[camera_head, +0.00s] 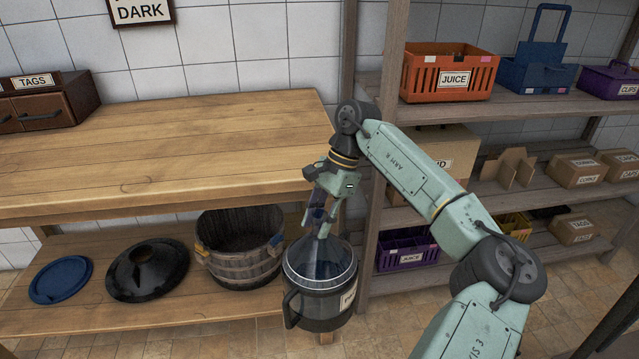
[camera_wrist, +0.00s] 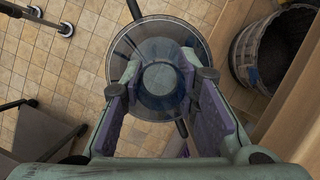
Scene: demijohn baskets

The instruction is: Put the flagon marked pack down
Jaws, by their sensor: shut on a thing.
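The flagon (camera_head: 318,262) is bluish clear glass with a narrow neck, seated in a dark basket (camera_head: 318,315) with side handles. A white label on the basket's right side is turned away and I cannot read it in full. My gripper (camera_head: 323,218) is shut on the flagon's neck from above. The flagon hangs roughly upright off the bench's front right corner, with floor tiles beneath it. In the wrist view the flagon (camera_wrist: 160,105) shows from above between the purple finger pads of my gripper (camera_wrist: 160,78).
The wooden bench top (camera_head: 160,150) is largely clear, with a TAGS drawer box (camera_head: 38,100) at back left. Its lower shelf (camera_head: 120,318) holds a wooden tub (camera_head: 240,265), a black funnel-like lid (camera_head: 148,270) and a blue lid (camera_head: 60,280). A rack post (camera_head: 376,150) and loaded shelves stand right.

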